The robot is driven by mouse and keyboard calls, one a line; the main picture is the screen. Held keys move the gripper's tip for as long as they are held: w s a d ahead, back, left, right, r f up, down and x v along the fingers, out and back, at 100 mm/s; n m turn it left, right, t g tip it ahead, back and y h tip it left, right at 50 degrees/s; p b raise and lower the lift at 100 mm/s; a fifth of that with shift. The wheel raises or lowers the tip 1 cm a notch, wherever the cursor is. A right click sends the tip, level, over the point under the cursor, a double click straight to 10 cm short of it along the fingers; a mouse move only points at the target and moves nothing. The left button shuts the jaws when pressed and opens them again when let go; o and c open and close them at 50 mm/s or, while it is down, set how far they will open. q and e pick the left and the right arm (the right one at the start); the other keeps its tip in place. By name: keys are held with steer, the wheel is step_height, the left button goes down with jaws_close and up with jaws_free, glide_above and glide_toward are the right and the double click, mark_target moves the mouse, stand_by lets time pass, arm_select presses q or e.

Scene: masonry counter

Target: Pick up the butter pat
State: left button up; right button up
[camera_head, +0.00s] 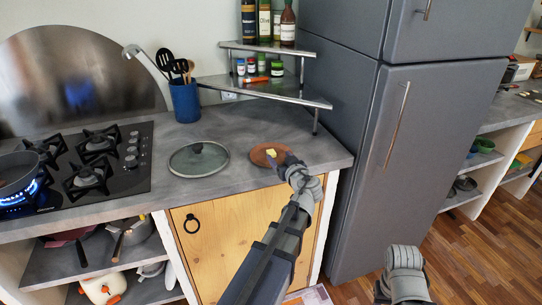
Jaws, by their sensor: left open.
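The butter pat (271,153) is a small yellow lump on a round brown plate (258,158) near the front right of the grey counter. My left gripper (281,158) is open at the plate's right side, with its tips very close to the butter. Whether the tips touch the butter or stand around it is too small to tell. The gripper hides part of the plate. My right gripper is out of view; only a grey link of that arm shows at the bottom right.
A glass lid (199,158) lies left of the plate. A blue utensil holder (185,101) and a corner shelf (265,88) with bottles and jars stand behind. The gas hob (130,176) is at left, with a lit burner under a pan. A grey fridge (350,130) borders the right.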

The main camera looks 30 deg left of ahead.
mark_target(272, 153)
arm_select(q)
steer(key=shift+x, duration=0.95)
steer(key=x, duration=0.1)
steer(key=b+x, duration=0.1)
steer(key=x, duration=0.2)
steer(key=shift+s+a+f+b, duration=0.2)
steer(key=shift+s+f+b, duration=0.05)
steer(key=shift+f+b, duration=0.1)
steer(key=shift+c, duration=0.3)
jaws_close()
